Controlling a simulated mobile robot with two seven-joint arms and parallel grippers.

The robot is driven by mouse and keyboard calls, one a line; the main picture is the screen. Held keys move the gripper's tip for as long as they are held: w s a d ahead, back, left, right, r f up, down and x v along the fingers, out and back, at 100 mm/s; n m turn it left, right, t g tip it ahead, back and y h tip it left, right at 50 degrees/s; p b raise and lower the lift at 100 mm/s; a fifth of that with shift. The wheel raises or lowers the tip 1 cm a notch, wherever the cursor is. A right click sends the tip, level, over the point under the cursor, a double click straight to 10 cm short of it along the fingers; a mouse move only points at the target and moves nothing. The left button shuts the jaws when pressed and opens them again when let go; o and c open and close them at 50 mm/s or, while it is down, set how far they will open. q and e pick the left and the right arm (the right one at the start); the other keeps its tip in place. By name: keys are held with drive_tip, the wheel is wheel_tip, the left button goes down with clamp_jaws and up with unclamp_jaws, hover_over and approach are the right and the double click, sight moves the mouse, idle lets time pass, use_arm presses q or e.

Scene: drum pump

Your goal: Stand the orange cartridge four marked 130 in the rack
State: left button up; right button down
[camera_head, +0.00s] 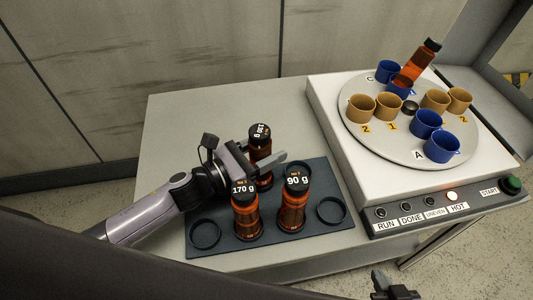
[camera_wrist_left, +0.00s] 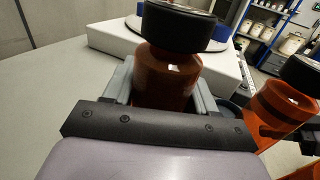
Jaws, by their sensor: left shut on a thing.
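The orange cartridge marked 130 (camera_head: 262,168) has a black cap whose label reads upside down in the head view. My left gripper (camera_head: 268,164) is shut around its body. It stands upright at the back of the dark rack (camera_head: 270,244); I cannot tell whether its base is seated in a socket. In the left wrist view the cartridge (camera_wrist_left: 165,80) sits between the two grey fingers, its black cap above them. My right gripper (camera_head: 393,287) shows only partly at the bottom edge of the head view; its jaws are unclear.
Cartridges marked 170 g (camera_head: 247,215) and 90 g (camera_head: 293,206) stand in the rack's front part. Empty ring sockets (camera_head: 205,234) (camera_head: 331,210) show at either side. Another orange cartridge (camera_head: 410,72) leans in a blue cup on the round plate (camera_head: 380,142) of the white machine.

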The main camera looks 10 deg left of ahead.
use_arm(q)
drive_tip(key=shift+f, duration=0.5)
drive_tip(key=shift+f, duration=0.1)
drive_tip(key=shift+f+b, duration=0.15)
drive_tip(key=shift+b, duration=0.15)
drive_tip(key=o, duration=1.2)
drive_tip(key=shift+r+p, duration=0.4)
drive_tip(key=shift+p, duration=0.05)
drive_tip(key=b+v, duration=0.2)
drive_tip(key=v, duration=0.8)
drive_tip(key=shift+s+a+f, duration=0.1)
drive_tip(key=shift+s+f, duration=0.05)
drive_tip(key=shift+f, duration=0.05)
drive_tip(key=shift+v, duration=0.85)
